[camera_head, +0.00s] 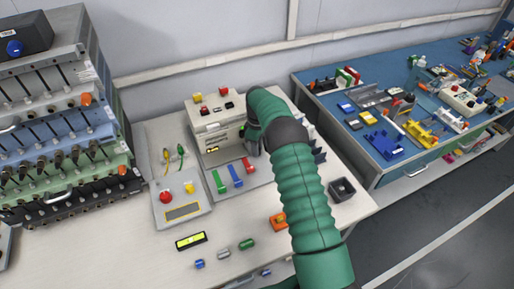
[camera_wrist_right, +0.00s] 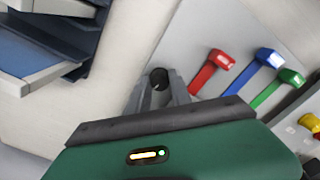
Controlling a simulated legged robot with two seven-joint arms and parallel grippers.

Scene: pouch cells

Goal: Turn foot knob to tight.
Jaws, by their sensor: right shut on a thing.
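A small round black knob (camera_wrist_right: 158,77), which I take to be the foot knob, stands on a grey base plate (camera_wrist_right: 212,35) in the right wrist view. My right gripper (camera_wrist_right: 158,90) is shut on this knob, with one grey finger on each side of it. In the head view my right arm reaches over the bench to the beige device (camera_head: 212,122), and its gripper end (camera_head: 252,138) is beside that device. The knob is hidden there. I cannot read a mark showing how tight the knob is. My left gripper does not show.
Green (camera_head: 218,181), blue (camera_head: 235,175) and red (camera_head: 248,165) levers lie on the plate near the gripper. A control box with a red button (camera_head: 166,197) is to the left. A dark square holder (camera_head: 342,189) is to the right. The front bench holds small loose parts.

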